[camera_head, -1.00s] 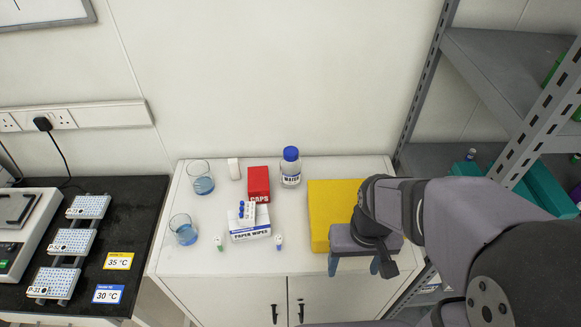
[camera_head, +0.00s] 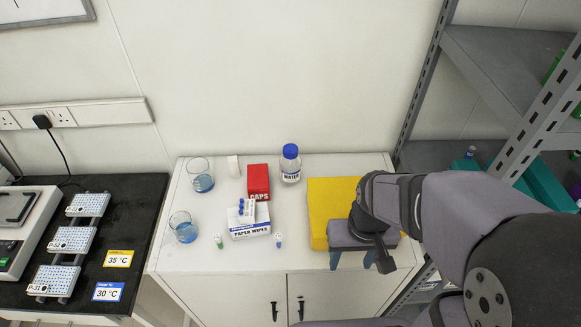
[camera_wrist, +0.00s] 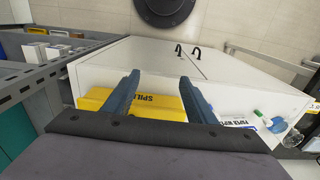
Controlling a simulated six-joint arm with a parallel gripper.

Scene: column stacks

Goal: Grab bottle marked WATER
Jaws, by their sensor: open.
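The bottle marked WATER (camera_head: 290,165) is clear with a blue cap and stands upright at the back of the white cabinet top (camera_head: 300,255). It does not show in the wrist view. My gripper (camera_head: 357,261) is open and empty, at the right front of the cabinet, to the right of and in front of the bottle. In the wrist view its two blue fingers (camera_wrist: 160,95) are apart, with the yellow box behind them.
A yellow box (camera_head: 325,195) stands between my gripper and the bottle. A metal shelf (camera_head: 500,60) is at the right.

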